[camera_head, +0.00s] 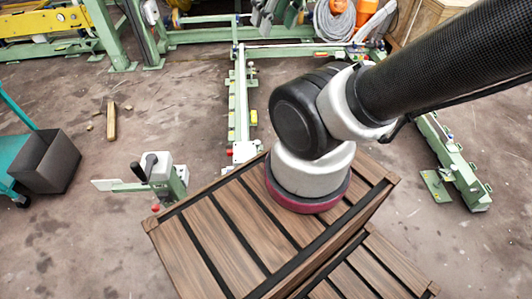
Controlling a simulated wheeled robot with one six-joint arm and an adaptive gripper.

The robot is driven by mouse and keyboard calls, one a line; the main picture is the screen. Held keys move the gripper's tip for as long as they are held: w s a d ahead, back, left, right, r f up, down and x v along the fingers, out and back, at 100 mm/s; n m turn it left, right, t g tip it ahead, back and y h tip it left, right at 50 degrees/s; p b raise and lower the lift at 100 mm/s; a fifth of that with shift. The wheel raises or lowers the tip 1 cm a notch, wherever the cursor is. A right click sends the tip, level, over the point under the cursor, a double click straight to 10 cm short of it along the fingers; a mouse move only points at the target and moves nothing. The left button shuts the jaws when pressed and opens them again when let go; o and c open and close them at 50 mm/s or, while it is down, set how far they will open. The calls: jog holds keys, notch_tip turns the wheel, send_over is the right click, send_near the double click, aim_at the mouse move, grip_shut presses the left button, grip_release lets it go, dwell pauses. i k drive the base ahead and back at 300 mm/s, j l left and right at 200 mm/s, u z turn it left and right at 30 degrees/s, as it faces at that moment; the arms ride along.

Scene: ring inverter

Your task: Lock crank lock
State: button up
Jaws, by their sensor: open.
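A pale block with a black upright handle (151,164) stands on a green post at the left, with a light plate sticking out to its left. It may be the crank lock, but I cannot tell whether it is locked. A grey shape at the top edge, cut off by the frame, looks like my gripper (262,17). Its prongs are apart and point down, with nothing seen between them. It is well above and right of the black handle in the picture, and apart from it.
My arm's base stands on a dark slatted wooden box (205,225). Green rails (241,105) run ahead, with another green rail (452,160) at the right. A dark grey bin (45,160) stands at the left. A wooden block (111,121) lies on the floor, which is mostly clear there.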

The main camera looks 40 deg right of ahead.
aim_at(155, 208)
jog(key=z, duration=0.55)
jog(key=u, duration=1.3)
